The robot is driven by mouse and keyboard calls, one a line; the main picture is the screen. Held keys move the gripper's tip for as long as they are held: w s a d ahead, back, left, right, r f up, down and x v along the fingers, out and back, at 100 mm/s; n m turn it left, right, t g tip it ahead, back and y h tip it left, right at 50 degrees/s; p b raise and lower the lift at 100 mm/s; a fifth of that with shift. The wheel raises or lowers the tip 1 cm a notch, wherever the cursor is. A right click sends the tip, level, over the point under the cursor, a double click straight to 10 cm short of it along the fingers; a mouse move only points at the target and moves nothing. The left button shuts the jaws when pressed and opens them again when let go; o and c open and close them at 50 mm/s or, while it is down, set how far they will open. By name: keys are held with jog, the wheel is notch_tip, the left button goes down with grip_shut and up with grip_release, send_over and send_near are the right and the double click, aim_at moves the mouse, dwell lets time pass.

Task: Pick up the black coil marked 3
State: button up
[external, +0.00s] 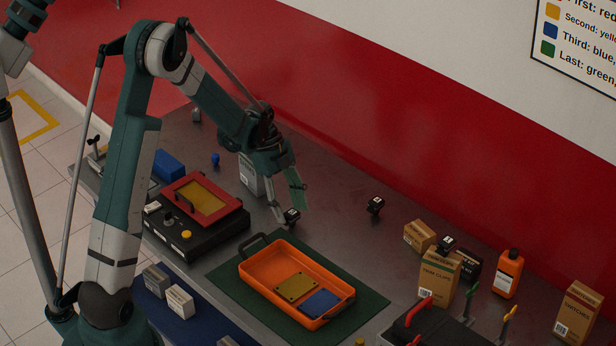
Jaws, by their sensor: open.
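Several small black blocks with white-marked tops, which look like coils, are in the external view. One black coil (292,217) sits on the grey bench just under my gripper. A second black coil (375,205) stands alone to the right. A third black coil (447,243) is farther right among the boxes. The numbers on them are too small to read, so I cannot tell which is marked 3. My gripper (287,207) is open and points down, its fingers close to the first coil. I cannot tell whether they are around it or above it.
An orange tray (258,284) on a green mat (370,290) lies in front of my gripper. A red-framed black device (205,240) and a light box (249,180) stand left. Cartons (436,279) and an orange bottle (508,273) stand right. The bench behind the mat is mostly clear.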

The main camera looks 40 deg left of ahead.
jog(key=shift+x, duration=1.1)
jog(key=shift+c, duration=0.6)
jog(key=c, duration=0.7)
